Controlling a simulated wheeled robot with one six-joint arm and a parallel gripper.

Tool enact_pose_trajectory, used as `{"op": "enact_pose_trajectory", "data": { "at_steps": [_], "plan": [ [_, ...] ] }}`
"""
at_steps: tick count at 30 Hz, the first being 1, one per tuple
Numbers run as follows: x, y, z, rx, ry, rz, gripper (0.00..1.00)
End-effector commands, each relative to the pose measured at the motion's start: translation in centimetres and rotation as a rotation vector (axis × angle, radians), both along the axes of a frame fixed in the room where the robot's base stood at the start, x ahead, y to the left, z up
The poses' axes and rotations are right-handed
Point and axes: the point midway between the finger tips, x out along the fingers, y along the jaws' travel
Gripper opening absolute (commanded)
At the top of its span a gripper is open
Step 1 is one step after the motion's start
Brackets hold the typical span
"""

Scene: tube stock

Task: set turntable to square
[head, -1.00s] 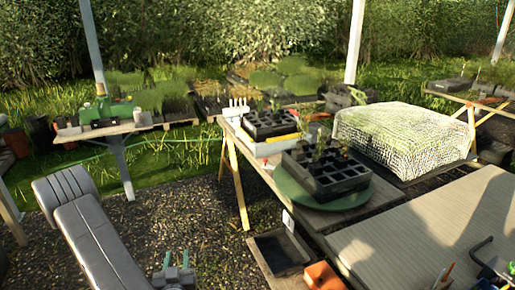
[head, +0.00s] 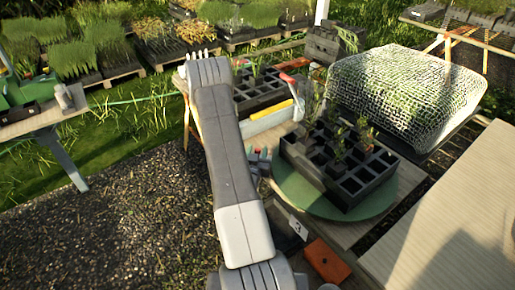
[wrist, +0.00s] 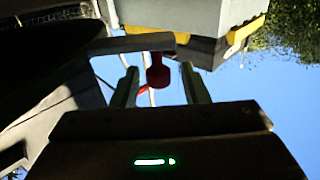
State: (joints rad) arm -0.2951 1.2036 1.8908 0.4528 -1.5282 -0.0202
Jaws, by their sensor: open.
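The turntable is a round green disc (head: 300,196) on the bench. A black cell tray (head: 345,187) with a few seedlings sits on it. The tray's edges look slightly askew to the bench edge, though I cannot tell by how much. My gripper (head: 258,160) is at the disc's left edge, partly hidden by my arm. In the wrist view my gripper (wrist: 160,88) is open, its two fingers apart. A red knob (wrist: 158,72) shows between the fingers, below a grey bar (wrist: 130,44). I cannot tell whether the fingers touch it.
A white bin (head: 272,118) with a yellow item stands behind my gripper. Another black tray (head: 258,92) is at the back. A mesh-covered crate (head: 405,95) stands right of the turntable. An orange box (head: 327,262) and a numbered card (head: 298,227) are in front. A slatted bench (head: 450,215) lies at the right.

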Motion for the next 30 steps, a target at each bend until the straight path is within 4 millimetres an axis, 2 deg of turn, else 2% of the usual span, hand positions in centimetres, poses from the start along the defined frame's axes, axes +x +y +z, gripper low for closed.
{"op": "enact_pose_trajectory", "data": {
  "at_steps": [11, 17, 18, 30],
  "plan": [
    [0.55, -0.10, -0.03, -0.001, 0.000, 0.001, 0.41],
    [0.54, -0.10, -0.03, -0.001, 0.000, 0.000, 0.02],
    [0.54, -0.10, -0.02, -0.001, 0.000, 0.000, 0.00],
    [0.51, -0.60, -0.23, 0.000, -0.001, 0.001, 0.00]
  ]
}}
